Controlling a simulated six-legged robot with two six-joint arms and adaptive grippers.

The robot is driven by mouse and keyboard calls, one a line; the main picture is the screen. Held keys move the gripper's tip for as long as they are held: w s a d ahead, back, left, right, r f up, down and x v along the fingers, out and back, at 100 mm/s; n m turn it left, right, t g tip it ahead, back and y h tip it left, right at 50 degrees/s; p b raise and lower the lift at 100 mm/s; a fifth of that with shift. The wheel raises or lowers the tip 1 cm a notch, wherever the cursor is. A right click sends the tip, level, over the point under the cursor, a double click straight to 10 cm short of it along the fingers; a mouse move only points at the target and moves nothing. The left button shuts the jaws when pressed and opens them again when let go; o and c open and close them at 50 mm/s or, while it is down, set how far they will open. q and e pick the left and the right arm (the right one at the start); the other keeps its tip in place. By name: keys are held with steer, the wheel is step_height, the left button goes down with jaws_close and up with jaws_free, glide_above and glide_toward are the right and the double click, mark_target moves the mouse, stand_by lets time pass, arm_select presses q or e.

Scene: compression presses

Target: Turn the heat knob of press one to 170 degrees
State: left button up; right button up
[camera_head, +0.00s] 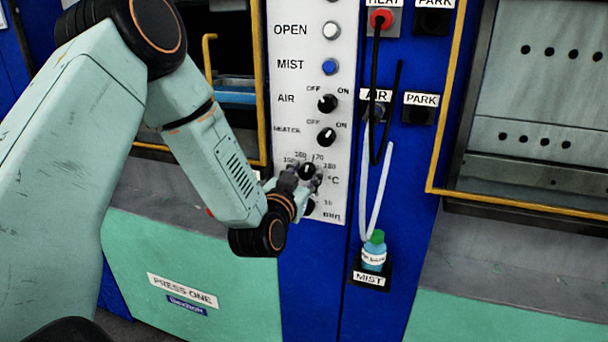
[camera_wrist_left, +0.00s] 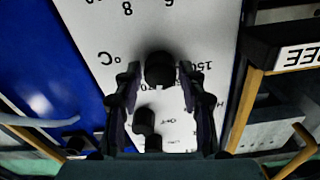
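The black heat knob (camera_head: 307,171) is on the white control panel of press one, under a scale with 150, 160, 170 and 180 and beside a °C mark. My left gripper (camera_head: 302,181) is at this knob. In the left wrist view the knob (camera_wrist_left: 159,68) stands between the two fingertips of my left gripper (camera_wrist_left: 160,75), with a narrow gap on each side, so the gripper looks open around it. The knob's pointer setting cannot be read. My right gripper is not in view.
Above are the HEATER knob (camera_head: 326,137), AIR knob (camera_head: 327,103), blue MIST button (camera_head: 330,66) and white OPEN button (camera_head: 331,30). A minutes knob (camera_head: 309,207) sits just below, partly hidden. Hoses (camera_head: 386,150) and a mist bottle (camera_head: 374,251) are at right.

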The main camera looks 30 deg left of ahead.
arm_select(q)
jaws_close()
steer(key=shift+m+p, duration=0.55)
steer(key=shift+m, duration=0.05)
steer(key=shift+o, duration=1.8)
jaws_free()
steer(key=v, duration=1.2)
